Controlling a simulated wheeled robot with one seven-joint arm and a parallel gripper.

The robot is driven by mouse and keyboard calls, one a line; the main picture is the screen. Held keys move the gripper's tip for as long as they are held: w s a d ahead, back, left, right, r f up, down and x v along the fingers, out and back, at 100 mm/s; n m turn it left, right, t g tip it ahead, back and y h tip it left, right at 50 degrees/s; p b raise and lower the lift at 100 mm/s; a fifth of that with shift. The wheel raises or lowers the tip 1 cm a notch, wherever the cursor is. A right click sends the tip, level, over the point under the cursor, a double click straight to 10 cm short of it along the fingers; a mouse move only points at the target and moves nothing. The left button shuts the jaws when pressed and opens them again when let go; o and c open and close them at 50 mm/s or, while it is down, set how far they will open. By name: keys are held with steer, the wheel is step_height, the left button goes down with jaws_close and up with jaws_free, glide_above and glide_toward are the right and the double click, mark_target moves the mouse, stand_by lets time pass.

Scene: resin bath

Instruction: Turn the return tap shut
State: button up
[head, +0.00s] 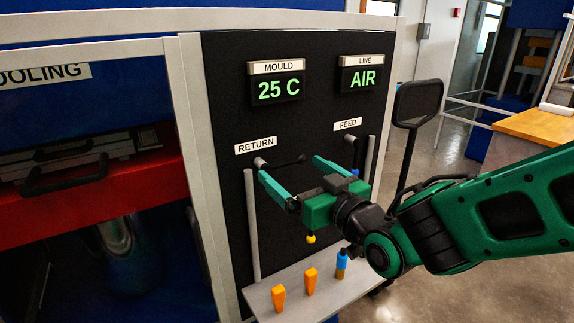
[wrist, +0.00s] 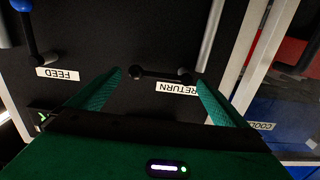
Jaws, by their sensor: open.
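The return tap's dark lever (head: 288,161) sticks out sideways, roughly level, below the RETURN label (head: 254,145) on the black panel. In the wrist view, which is turned upside down, the lever (wrist: 160,73) lies across the space between my fingertips. My gripper (head: 290,167) is open and empty, its two green fingers pointing at the panel, one toward each end of the lever. It also shows in the wrist view (wrist: 159,79). I cannot tell whether a finger touches the lever.
The feed tap (head: 354,158), with a blue tip pointing down, is right of my gripper. A shelf (head: 334,294) holds two orange pegs (head: 311,281) and a blue one (head: 342,265). Displays read 25 C (head: 278,89) and AIR (head: 363,79).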

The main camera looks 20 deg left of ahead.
mark_target(284, 164)
steer(key=shift+x, duration=2.35)
steer(key=c, duration=1.3)
steer(key=shift+c, duration=0.2)
